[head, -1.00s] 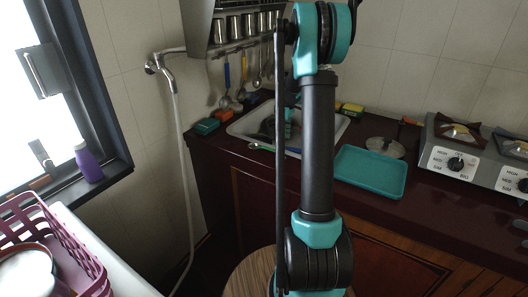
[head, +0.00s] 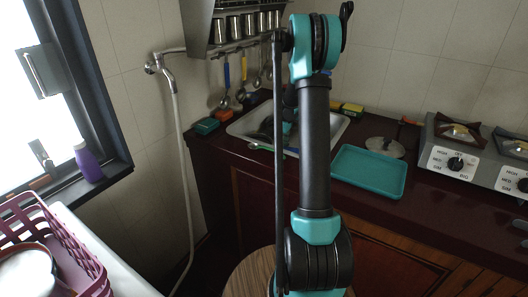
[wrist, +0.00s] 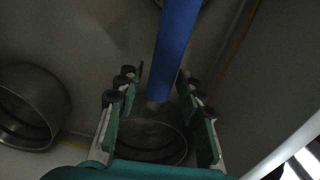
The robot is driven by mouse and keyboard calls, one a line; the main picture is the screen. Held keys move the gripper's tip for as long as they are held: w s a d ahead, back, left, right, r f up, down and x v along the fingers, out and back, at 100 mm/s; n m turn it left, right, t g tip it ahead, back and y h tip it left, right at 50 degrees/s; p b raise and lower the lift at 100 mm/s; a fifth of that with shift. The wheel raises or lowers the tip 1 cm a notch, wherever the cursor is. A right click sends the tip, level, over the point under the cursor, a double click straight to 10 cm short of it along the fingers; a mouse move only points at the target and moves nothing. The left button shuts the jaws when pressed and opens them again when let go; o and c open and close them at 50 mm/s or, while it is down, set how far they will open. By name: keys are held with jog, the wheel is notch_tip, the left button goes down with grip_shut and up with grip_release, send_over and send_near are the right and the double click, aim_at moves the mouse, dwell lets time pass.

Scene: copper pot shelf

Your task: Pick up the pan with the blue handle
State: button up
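The pan's blue handle (head: 227,75) hangs from the rail under the wall rack at the left of the sink, with its metal part below. In the wrist view the blue handle (wrist: 176,45) runs down between the fingers of my gripper (wrist: 158,80), with a gap on both sides. A round metal bowl (wrist: 150,135) lies beyond the handle's thin metal end, partly behind the fingers. My gripper is open and nothing is clamped. In the head view my arm hides the gripper.
Another metal vessel (wrist: 32,105) is at the left of the wrist view. A yellow-handled utensil (head: 244,70) hangs beside the blue handle. The sink (head: 325,128), teal tray (head: 370,172) and stove (head: 460,160) are on the counter. A hose (head: 181,150) hangs left.

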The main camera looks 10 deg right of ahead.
grip_shut()
jog(key=shift+r, duration=0.1)
dwell(0.3)
